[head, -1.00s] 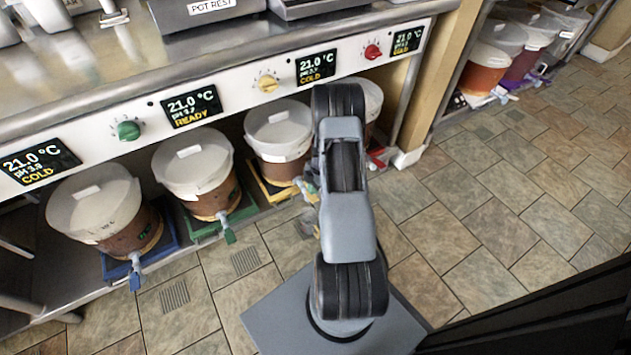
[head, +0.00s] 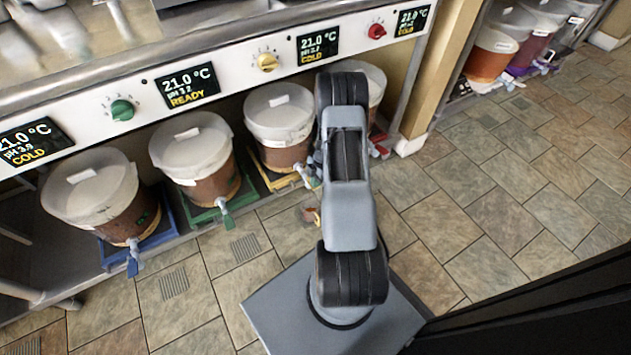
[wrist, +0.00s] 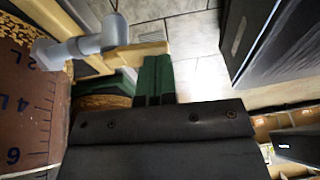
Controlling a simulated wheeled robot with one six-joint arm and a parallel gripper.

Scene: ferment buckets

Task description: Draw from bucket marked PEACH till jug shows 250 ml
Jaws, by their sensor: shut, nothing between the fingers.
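Several white-lidded buckets stand under the counter: one with a blue tap (head: 90,190), one with a green tap (head: 192,152), one on a yellow mat (head: 280,125) and one with a red tap (head: 372,82), partly behind my arm. No PEACH marking is legible. My gripper is hidden behind my arm in the head view. In the wrist view my gripper (wrist: 156,62) is shut and empty, close to a grey tap (wrist: 85,45) on a bucket (wrist: 28,110) with litre marks. I cannot identify a jug; a small orange-and-white thing (head: 312,215) shows beside my arm.
The counter front (head: 225,75) carries displays and coloured knobs above the buckets. A second rack with orange and purple buckets (head: 490,55) stands at the far right. A dark panel (head: 540,315) fills the lower right. The tiled floor (head: 500,200) is mostly clear.

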